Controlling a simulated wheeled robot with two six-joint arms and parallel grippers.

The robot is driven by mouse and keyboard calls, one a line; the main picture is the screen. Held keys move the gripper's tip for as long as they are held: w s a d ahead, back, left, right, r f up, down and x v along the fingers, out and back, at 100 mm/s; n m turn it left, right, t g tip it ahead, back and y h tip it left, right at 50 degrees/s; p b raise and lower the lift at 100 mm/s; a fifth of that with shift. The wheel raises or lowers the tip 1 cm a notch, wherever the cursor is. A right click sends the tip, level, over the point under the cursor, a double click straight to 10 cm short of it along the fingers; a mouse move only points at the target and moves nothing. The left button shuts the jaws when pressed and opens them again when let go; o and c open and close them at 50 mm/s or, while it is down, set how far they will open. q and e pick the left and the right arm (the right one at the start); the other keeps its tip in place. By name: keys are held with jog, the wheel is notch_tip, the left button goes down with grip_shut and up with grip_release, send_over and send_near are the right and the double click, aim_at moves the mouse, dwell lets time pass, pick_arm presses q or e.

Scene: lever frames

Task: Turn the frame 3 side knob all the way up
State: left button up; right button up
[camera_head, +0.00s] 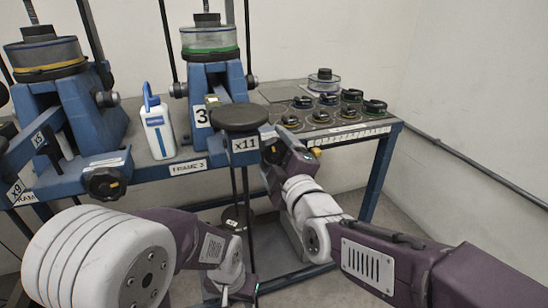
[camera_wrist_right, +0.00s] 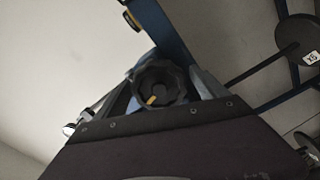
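Frame 3 is the blue lever frame (camera_head: 217,78) at the middle of the bench in the head view, with a "3" tag and an "x11" plate. A black ridged knob with a yellow mark (camera_wrist_right: 158,84) shows in the right wrist view, between the spread fingers of my right gripper (camera_wrist_right: 165,92). Contact with the fingers is not clear.
Another blue frame with a black knob (camera_head: 105,183) stands at the left. A white and blue bottle (camera_head: 158,124) stands between the frames. Several dark round pieces lie on the panel (camera_head: 330,137) at the right. A bench leg (camera_head: 378,172) is behind my right arm.

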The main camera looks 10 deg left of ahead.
jog(key=shift+v, duration=3.05)
